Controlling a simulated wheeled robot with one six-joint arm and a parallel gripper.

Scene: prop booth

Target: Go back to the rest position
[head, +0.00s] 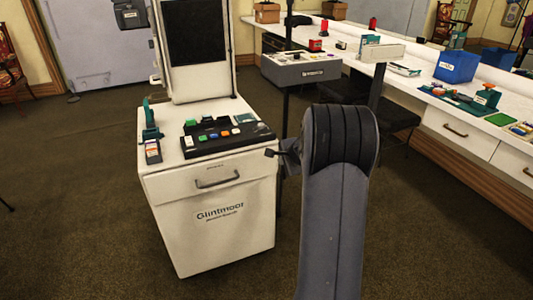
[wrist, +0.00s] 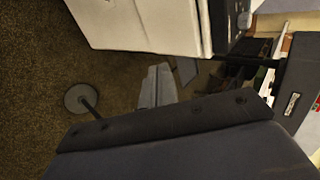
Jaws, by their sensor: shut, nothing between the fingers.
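My arm rises through the middle of the head view, and its thick grey link hides most of the wrist. My gripper (head: 271,153) shows only as a small dark tip jutting left from behind the link. It is shut with nothing in it. It appears just right of the white cabinet (head: 222,230) in the picture; I cannot tell the gap in depth. The cabinet (wrist: 150,22) shows at the top there, seen from a turned angle.
The cabinet carries a black button panel (head: 225,138), a teal tool (head: 150,122) and an upright dark-screened panel (head: 197,35). A grey control box (head: 300,68) stands behind. A long white counter (head: 420,95) with a blue bin (head: 456,66) runs along the right. Carpet (head: 70,200) is clear at left.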

